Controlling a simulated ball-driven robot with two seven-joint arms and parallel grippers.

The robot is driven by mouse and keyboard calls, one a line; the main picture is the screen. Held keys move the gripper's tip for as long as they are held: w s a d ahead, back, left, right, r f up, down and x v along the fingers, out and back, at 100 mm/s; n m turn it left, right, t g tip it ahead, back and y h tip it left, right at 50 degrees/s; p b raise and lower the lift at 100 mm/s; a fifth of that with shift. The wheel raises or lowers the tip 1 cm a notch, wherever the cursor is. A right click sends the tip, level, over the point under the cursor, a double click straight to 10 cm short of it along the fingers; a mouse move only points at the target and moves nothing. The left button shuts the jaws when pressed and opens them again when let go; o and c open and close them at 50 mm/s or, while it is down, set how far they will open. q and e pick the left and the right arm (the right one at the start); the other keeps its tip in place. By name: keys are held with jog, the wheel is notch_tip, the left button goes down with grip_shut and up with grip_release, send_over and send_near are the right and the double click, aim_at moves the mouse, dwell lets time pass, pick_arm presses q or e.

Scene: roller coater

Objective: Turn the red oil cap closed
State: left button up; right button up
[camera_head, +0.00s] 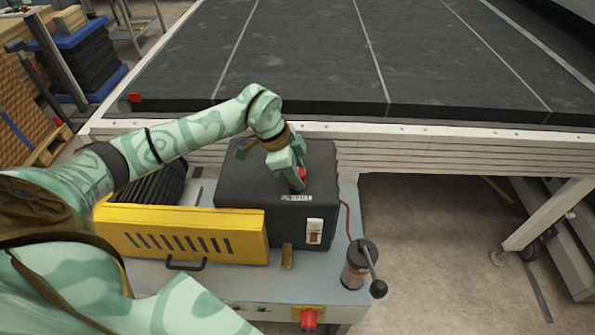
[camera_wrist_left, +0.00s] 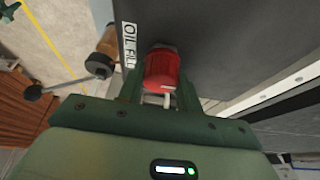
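The red oil cap (camera_wrist_left: 162,70) sits on top of the dark grey gearbox housing (camera_head: 240,180), beside an "OIL FILL" label. In the head view the cap (camera_head: 300,174) is mostly hidden by my left gripper (camera_head: 297,182). My left gripper points down at it, and in the left wrist view the cap lies between the two fingers (camera_wrist_left: 160,90). The fingers stand close on either side of the cap, but I cannot tell whether they press on it. My right gripper does not show.
A yellow guard (camera_head: 180,232) with slots stands left of the housing. A lever-topped cylinder (camera_head: 356,268) and a red knob (camera_head: 309,318) are at the front right. The long dark conveyor bed (camera_head: 310,60) with its pale frame runs behind.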

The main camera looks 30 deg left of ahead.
pick_arm(q)
jog(key=shift+c, duration=0.7)
